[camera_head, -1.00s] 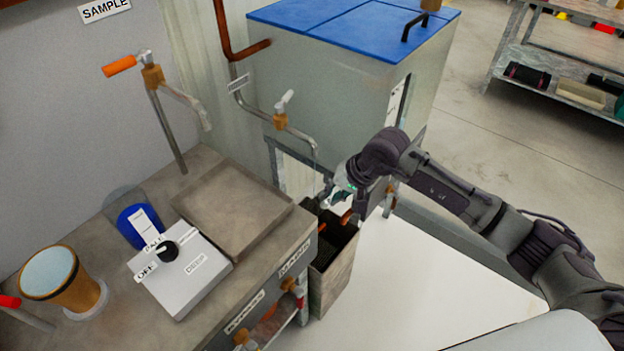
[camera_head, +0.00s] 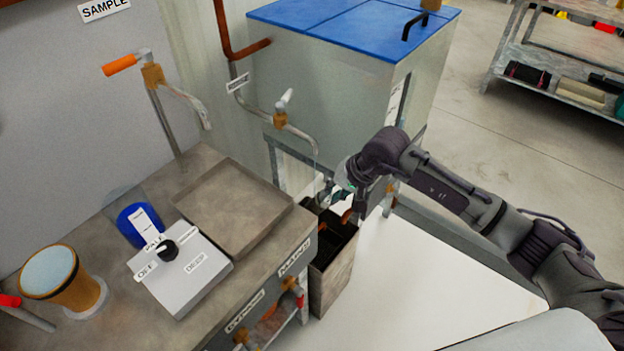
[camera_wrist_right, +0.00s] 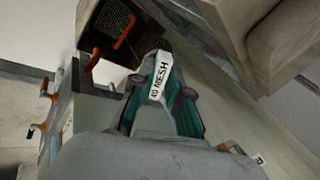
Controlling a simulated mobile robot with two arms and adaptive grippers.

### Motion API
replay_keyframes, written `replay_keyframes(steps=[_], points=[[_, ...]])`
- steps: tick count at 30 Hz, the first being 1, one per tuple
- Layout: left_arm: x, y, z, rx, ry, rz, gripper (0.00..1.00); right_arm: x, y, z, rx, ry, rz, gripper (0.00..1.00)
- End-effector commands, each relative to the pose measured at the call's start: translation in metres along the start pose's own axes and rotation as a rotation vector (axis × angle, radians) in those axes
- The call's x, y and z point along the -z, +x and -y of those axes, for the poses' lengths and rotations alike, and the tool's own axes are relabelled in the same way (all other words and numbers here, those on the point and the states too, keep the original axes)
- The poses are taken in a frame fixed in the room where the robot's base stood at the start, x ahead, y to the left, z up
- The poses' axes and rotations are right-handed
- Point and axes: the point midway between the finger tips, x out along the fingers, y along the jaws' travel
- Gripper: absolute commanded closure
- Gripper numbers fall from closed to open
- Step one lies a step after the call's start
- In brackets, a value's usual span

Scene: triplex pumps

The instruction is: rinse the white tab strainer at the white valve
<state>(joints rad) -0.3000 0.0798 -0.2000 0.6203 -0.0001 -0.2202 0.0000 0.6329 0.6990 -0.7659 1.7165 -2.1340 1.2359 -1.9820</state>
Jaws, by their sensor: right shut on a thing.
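The white valve (camera_head: 284,99) has a white handle on a brass body beside the tank. Its spout (camera_head: 305,136) bends down, and a thin pale stream seems to fall from its end. My right gripper (camera_head: 326,194) is just below the spout, above a dark open bin. In the right wrist view my right gripper (camera_wrist_right: 160,95) is shut on the white tab (camera_wrist_right: 158,76), which reads "40 MESH". A dark mesh (camera_wrist_right: 112,22) with orange edging shows beyond the fingers; I cannot tell whether it joins the tab. My left gripper is not in view.
The bin (camera_head: 333,278) stands on the floor between the bench (camera_head: 225,300) and the blue-lidded tank (camera_head: 330,75). The bench holds a shallow tray (camera_head: 233,208), a grey switch box (camera_head: 180,275), a blue cup and a brown sieve cup (camera_head: 72,285). An orange-handled tap (camera_head: 120,65) stands behind.

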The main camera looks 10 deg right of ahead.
Motion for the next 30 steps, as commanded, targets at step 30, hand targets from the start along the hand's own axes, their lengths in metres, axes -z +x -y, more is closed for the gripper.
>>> replay_keyframes(steps=[30], points=[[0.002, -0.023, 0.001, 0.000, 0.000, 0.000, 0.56, -0.039, -0.051, 0.000, 0.000, 0.000, 0.000, 1.00]])
